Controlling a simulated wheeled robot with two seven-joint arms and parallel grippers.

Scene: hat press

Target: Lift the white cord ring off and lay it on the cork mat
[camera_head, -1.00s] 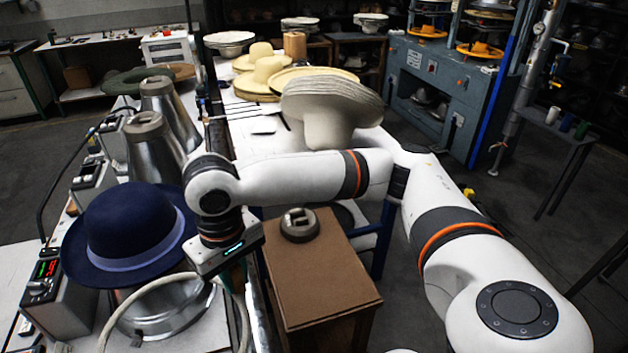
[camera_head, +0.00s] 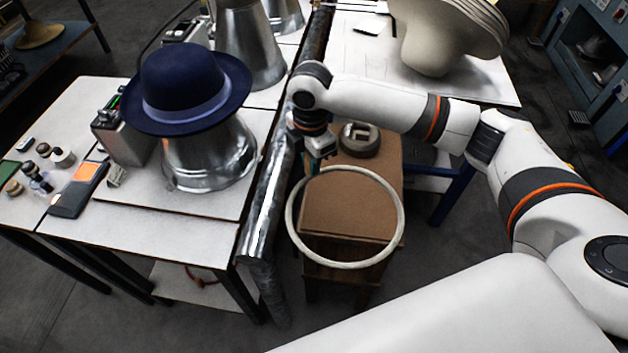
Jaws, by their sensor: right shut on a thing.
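The white cord ring (camera_head: 402,218) hangs from my right gripper (camera_head: 314,166), which is shut on its upper left rim. The ring is clear of the metal cone (camera_head: 207,158) that bears the navy hat (camera_head: 187,88). In the picture it lies over the brown cork mat (camera_head: 345,208) on top of a small wooden stand. Its near edge reaches past the mat's front edge. It looks held above the mat; the exact gap cannot be told. My left gripper is not in view.
A round grey-brown block (camera_head: 360,139) sits at the back of the mat. A silver pipe (camera_head: 264,215) runs along the worktable's edge, left of the stand. Stacked pale hat bodies (camera_head: 440,40) stand on a table behind.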

